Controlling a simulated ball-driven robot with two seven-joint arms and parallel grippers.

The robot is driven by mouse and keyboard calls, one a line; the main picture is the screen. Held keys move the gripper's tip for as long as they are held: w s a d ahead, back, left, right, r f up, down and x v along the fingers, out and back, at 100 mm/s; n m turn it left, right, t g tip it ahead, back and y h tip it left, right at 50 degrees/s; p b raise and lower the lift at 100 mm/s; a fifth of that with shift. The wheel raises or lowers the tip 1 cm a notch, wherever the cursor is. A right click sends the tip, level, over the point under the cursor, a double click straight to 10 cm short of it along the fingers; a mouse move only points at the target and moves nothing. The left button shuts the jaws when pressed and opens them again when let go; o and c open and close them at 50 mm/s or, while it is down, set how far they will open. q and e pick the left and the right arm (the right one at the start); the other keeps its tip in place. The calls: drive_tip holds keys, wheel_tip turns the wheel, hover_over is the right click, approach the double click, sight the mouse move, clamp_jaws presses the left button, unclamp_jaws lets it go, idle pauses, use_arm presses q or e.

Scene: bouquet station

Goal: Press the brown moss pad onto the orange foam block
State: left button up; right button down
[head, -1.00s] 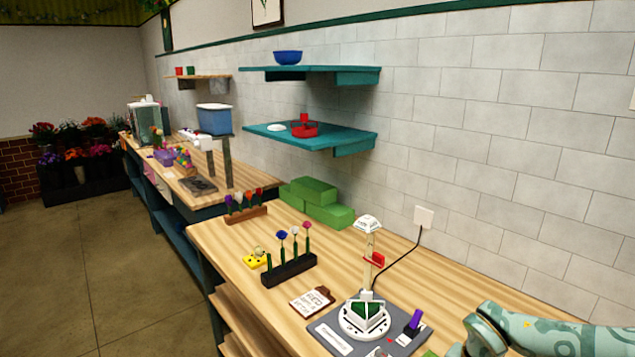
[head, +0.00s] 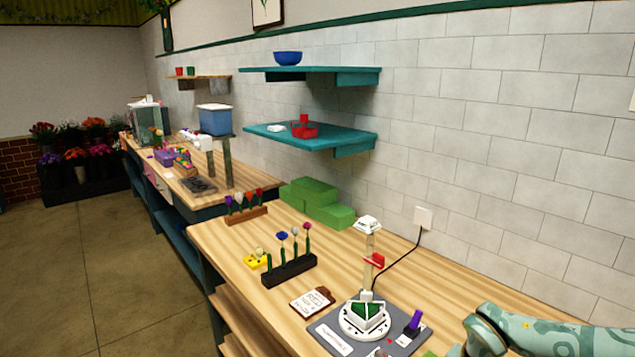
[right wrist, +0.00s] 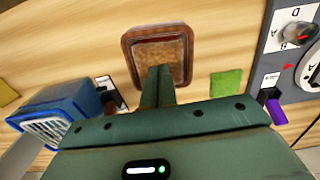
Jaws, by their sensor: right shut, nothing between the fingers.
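A brown square thing with a raised, darker rim and a mottled brown middle (right wrist: 160,48) lies on the wooden table in the right wrist view. It may be the brown moss pad in a tray or on a block; I cannot tell which. My right gripper (right wrist: 157,72) is shut and empty, its fingertips over the near edge of this brown thing; I cannot tell if they touch. I cannot make out an orange foam block in either view. My left gripper is not in view.
A small green pad (right wrist: 226,83) lies right of my fingers. A blue bin (right wrist: 62,103) stands to the left. A grey board with a white turntable (head: 364,321) and a purple-handled piece (head: 413,323) is on the bench. A black flower rack (head: 289,269) stands farther back.

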drive_tip(key=shift+r+p, duration=0.7)
drive_tip(key=shift+r, duration=0.05)
drive_tip(key=shift+r+p, duration=2.5)
drive_tip(key=shift+r, duration=0.25)
drive_tip(key=shift+f, duration=0.1)
